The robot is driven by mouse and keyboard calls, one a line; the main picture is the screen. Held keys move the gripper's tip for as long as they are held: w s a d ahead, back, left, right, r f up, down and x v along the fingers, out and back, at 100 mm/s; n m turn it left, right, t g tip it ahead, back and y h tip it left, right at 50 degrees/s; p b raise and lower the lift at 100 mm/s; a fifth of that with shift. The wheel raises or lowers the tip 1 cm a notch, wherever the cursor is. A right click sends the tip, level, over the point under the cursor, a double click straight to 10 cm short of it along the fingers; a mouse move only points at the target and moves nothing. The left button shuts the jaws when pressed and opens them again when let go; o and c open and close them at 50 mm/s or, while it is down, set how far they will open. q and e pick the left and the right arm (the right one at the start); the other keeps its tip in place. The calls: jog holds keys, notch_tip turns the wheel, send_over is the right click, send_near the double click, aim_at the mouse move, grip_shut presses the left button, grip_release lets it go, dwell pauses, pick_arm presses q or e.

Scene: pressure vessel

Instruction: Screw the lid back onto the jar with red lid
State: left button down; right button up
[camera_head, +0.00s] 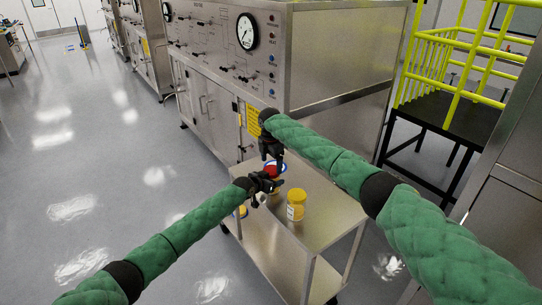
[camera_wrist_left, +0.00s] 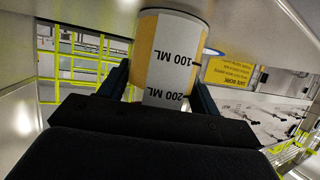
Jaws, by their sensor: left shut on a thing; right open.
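My left gripper (camera_head: 266,184) is shut on a jar, seen close in the left wrist view as a yellow jar (camera_wrist_left: 172,55) with a white label marked 100 ML and 200 ML. The jar is mostly hidden in the head view. The red lid (camera_head: 271,170) shows just above my left gripper, at the held jar's top; whether it is seated there I cannot tell. My right gripper (camera_head: 271,158) is open, pointing down directly above the red lid.
A jar with a yellow lid (camera_head: 296,205) stands on the steel cart (camera_head: 325,215), right of my left gripper. Another yellow item (camera_head: 242,211) is partly hidden behind my left arm. A steel cabinet with gauges (camera_head: 335,70) rises behind. The cart's right side is clear.

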aim_at(271, 170)
jog(key=shift+f, duration=1.65)
jog(key=c, duration=1)
jog(key=shift+m, duration=1.7)
jog(key=shift+c, duration=0.2)
jog(key=o, duration=1.1)
jog(key=shift+s+r, duration=0.1)
jog(key=shift+r, duration=2.2)
